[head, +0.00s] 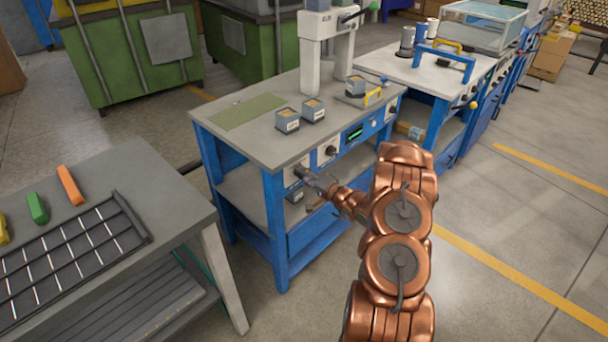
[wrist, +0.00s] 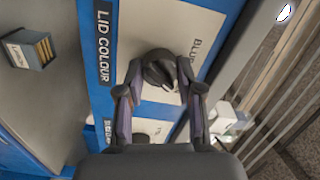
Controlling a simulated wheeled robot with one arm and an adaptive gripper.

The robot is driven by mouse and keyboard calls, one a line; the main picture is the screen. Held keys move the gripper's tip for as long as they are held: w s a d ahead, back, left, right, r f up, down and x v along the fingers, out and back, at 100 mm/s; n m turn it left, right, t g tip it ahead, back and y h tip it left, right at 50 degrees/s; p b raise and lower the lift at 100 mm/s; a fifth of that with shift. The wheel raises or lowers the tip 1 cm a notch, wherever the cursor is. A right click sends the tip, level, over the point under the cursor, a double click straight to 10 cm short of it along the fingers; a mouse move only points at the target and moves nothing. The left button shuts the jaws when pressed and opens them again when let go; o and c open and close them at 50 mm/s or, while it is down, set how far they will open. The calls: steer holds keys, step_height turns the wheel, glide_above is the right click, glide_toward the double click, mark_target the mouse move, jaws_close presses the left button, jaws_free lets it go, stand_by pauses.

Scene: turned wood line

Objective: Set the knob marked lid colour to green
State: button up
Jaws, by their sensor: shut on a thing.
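The lid colour knob (wrist: 158,68) is dark and round, on a pale plate of the blue panel in the wrist view. The label LID COLOUR (wrist: 103,45) is beside it on the left. The word BLUE (wrist: 196,54) is printed on its right; no green mark is readable. My gripper (wrist: 160,76) is shut on the knob, one finger on each side. The knob's pointer direction is not clear.
Another dark knob (head: 331,150) and a green display (head: 355,133) are further right on the panel. Small grey boxes (head: 287,121) stand on the bench top (head: 262,146). A grey table (head: 170,190) with coloured blocks is at left. The floor at right is clear.

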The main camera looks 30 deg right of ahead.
steer(key=o, duration=1.1)
steer(key=shift+o, duration=0.2)
steer(key=shift+s, duration=0.15)
steer(key=v, duration=1.1)
steer(key=shift+s, duration=0.35)
steer(key=shift+w+d, duration=0.1)
steer(key=shift+d, duration=0.05)
